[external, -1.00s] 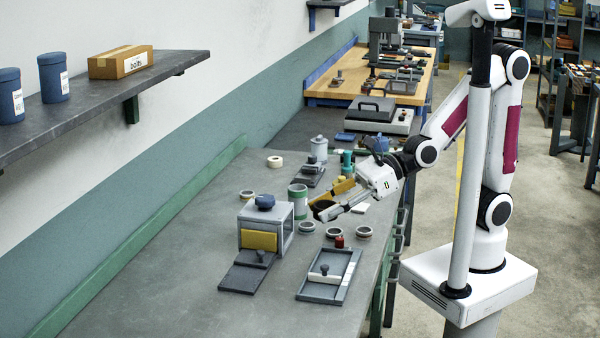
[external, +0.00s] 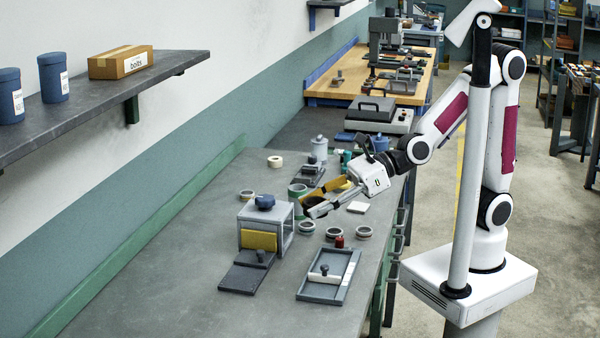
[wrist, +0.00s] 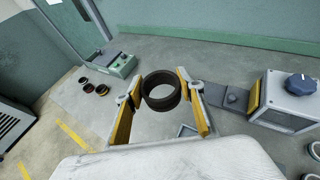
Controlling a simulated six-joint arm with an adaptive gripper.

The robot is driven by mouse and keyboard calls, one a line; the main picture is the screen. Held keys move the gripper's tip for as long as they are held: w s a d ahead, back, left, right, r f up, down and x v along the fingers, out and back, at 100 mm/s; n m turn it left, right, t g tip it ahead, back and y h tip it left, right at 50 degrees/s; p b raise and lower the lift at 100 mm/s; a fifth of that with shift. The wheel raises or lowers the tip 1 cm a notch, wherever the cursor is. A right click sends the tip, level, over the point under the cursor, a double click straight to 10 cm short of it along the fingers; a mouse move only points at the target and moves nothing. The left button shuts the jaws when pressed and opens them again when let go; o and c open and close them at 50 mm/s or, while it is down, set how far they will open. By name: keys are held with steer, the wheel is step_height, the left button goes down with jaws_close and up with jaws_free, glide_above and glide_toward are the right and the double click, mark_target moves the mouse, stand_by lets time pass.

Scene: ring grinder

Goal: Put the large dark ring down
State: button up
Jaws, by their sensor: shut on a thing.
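The large dark ring (wrist: 161,91) sits between the two yellow-padded fingers of my gripper (wrist: 159,82) in the wrist view, near their tips. My gripper (external: 311,202) is shut on it. In the external view the dark ring (external: 313,204) is small and partly covered by the fingers, held above the grey bench (external: 190,270). The gripper is just right of the grey box with a blue knob (external: 265,202). The height of the ring above the bench is hard to tell.
Several pale grey rings, including one ring (external: 363,232), lie near a red-topped piece (external: 339,242). A shallow tray (external: 343,292) stands in front. A green-banded cylinder (external: 297,190) stands close behind the gripper. The bench's left part is clear.

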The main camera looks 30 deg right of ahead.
steer(key=w+a+r+m+t, duration=0.1)
steer(key=w+a+r, duration=0.15)
steer(key=a, duration=0.25)
steer(key=m+t+h, duration=0.7)
steer(key=m+t, duration=0.1)
steer(key=m, duration=0.1)
glide_above(238, 305)
step_height(238, 305, down, 17)
steer(key=shift+f, duration=0.15)
steer(key=shift+a, duration=0.1)
steer(key=shift+f, duration=3.15)
